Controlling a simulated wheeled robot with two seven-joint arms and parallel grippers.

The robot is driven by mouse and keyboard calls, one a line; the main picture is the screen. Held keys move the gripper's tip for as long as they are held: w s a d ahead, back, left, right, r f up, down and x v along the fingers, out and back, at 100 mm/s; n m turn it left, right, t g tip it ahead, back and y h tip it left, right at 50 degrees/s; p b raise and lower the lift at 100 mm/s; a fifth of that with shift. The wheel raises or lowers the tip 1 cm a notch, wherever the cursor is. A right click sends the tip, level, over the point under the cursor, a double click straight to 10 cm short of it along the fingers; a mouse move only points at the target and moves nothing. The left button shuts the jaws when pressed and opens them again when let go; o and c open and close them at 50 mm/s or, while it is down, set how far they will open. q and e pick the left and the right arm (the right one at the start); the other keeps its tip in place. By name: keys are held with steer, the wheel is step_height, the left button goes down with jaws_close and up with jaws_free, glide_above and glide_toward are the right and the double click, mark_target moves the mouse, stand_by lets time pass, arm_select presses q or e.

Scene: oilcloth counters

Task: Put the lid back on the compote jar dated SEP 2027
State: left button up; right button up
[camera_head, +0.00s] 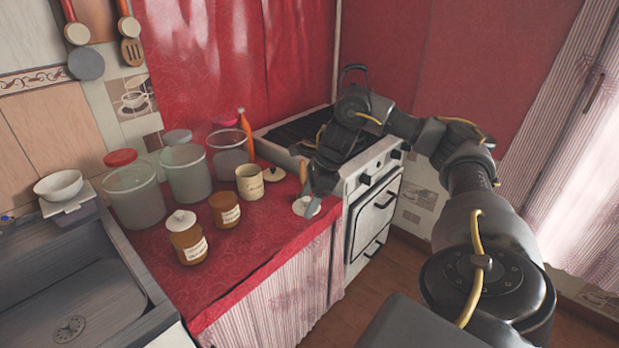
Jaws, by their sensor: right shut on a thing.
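A brown jar (187,240) with a pale label and a white knobbed lid (181,221) stands near the front of the red counter. A smaller brown jar (225,211) with a label stands behind it to the right; I see no white lid on it. A cream mug-like pot (250,182) stands further right. The label dates are too small to read. My right gripper (309,199) points down at the counter's right end and is shut on a pale round lid (313,209). Whether this lid touches the cloth is unclear. My left gripper is out of view.
Several large clear canisters (135,200) and an orange bottle (244,128) line the back. The stove (372,190) adjoins on the right, the sink (70,290) on the left. The front right cloth is clear.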

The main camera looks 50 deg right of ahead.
steer(key=w+a+f+n+g+y, duration=0.1)
steer(key=a+n, duration=0.3)
steer(key=a, duration=0.4)
steer(key=w+a+f+n+g, duration=0.1)
steer(key=w+a+n+g, duration=0.15)
steer(key=a, duration=0.65)
steer(key=s+a+n+g, duration=0.2)
steer(key=s+a+n, duration=0.3)
steer(key=a+n, duration=0.5)
steer(key=shift+s+a+h, duration=0.25)
steer(key=shift+s+h, duration=0.1)
steer(key=shift+h, duration=0.05)
